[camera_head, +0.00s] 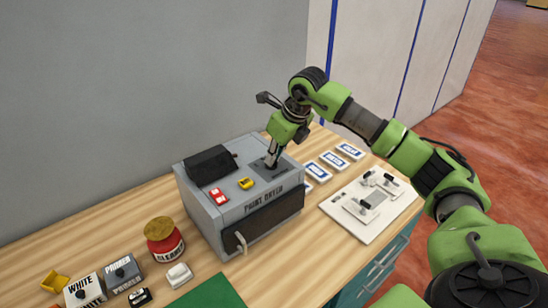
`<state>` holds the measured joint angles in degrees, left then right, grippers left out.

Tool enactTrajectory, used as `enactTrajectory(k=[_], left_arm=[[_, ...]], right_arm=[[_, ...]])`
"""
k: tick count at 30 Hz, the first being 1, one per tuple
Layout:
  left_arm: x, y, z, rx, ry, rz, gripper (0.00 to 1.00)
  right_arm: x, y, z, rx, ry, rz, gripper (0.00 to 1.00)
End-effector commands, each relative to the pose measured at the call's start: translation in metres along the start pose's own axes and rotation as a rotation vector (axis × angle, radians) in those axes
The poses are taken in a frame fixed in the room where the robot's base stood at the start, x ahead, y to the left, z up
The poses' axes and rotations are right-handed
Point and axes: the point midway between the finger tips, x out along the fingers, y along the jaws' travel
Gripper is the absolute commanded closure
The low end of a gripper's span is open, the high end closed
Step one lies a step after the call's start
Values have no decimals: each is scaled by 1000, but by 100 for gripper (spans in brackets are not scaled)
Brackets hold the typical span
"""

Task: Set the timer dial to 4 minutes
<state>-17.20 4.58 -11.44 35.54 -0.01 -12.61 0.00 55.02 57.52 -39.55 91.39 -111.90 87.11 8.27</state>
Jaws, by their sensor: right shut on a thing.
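The grey paint dryer (205,205) stands on the wooden counter, with its lettered dark front panel facing forward. A dark square plate (283,168) lies on its top, near the right end. My right gripper (270,162) points down onto this plate, its fingers shut on the timer dial there. The fingers hide the dial, so its pointer and any minute marks cannot be read. My left gripper is not in view.
A red switch (219,196), a yellow piece (246,183) and a black box (208,161) sit on the dryer's top. A pale handle (241,243) sticks out in front. A red jar (164,243) stands left; a white board with clamps (350,222) lies right.

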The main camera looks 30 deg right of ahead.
Motion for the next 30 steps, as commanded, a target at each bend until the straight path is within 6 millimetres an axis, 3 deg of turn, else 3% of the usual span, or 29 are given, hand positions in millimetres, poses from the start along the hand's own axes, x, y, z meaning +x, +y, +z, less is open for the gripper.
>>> enactTrajectory(k=[10, 26, 27, 28, 30], left_arm=[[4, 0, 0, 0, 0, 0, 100], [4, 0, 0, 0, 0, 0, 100], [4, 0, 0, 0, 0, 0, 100], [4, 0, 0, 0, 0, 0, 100], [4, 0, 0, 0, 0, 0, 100]], right_arm=[[-1, 1, 2, 130, -5, -54, 100], [-2, 1, 2, 152, -5, -63, 100], [-2, 1, 2, 152, -5, -63, 82], [-2, 1, 2, 152, -5, -63, 76], [-1, 1, 2, 151, -4, -63, 76]])
